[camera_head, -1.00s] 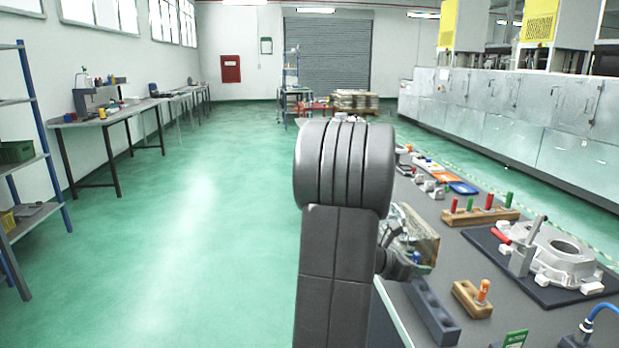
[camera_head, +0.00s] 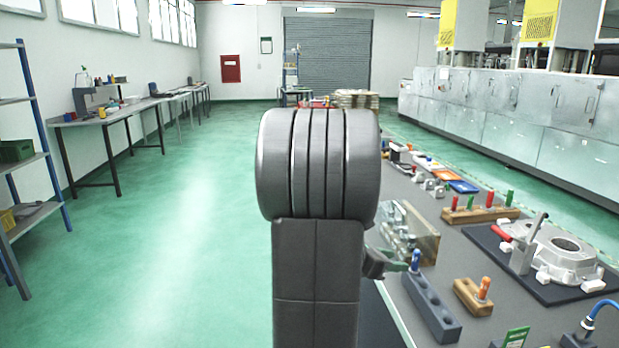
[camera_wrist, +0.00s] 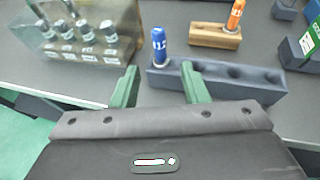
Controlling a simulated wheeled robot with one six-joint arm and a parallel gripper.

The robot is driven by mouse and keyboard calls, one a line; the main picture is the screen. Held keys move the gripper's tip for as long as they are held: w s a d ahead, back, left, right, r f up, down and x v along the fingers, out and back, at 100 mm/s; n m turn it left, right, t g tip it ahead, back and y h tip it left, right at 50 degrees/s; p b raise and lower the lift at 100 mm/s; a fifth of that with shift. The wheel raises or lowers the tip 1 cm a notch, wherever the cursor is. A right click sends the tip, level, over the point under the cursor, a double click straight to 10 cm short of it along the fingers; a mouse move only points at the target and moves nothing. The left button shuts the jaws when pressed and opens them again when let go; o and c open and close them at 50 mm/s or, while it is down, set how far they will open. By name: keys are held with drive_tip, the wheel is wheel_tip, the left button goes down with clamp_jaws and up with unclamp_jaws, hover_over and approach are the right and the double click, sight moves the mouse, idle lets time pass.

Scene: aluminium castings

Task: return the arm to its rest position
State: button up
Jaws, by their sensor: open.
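My arm stands upright in the middle of the head view, its dark grey links hiding part of the bench's near edge. My gripper (camera_wrist: 158,84) shows in the wrist view with two green fingers apart and nothing between them. In the head view only a bit of it shows beside the arm. A blue-capped gauge (camera_wrist: 159,48) stands upright in the left end of a dark grey block with holes (camera_wrist: 262,78), beyond the fingers. The gauge also shows in the head view (camera_head: 415,260). I cannot tell how far the fingertips are from the block.
A clear case with metal pieces (camera_head: 424,229) is beside my arm. A wooden block (camera_head: 466,295) holds an orange gauge (camera_head: 484,287). A casting (camera_head: 560,255) lies on a dark mat at right. A longer wooden rack (camera_head: 460,215) stands behind. Open green floor (camera_head: 180,240) lies left.

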sight(417, 251)
drive_tip(key=v, duration=0.5)
drive_tip(key=x, duration=1.3)
drive_tip(key=shift+d+f, duration=0.2)
drive_tip(key=shift+d, duration=0.05)
wheel_tip(417, 251, up, 3)
drive_tip(key=p, duration=0.3)
drive_tip(key=shift+f, duration=0.1)
drive_tip(key=shift+w+r+p, duration=0.1)
drive_tip(key=shift+r+p, duration=0.55)
drive_tip(key=shift+p, duration=0.45)
drive_tip(key=shift+f, duration=0.2)
drive_tip(key=shift+a, duration=0.1)
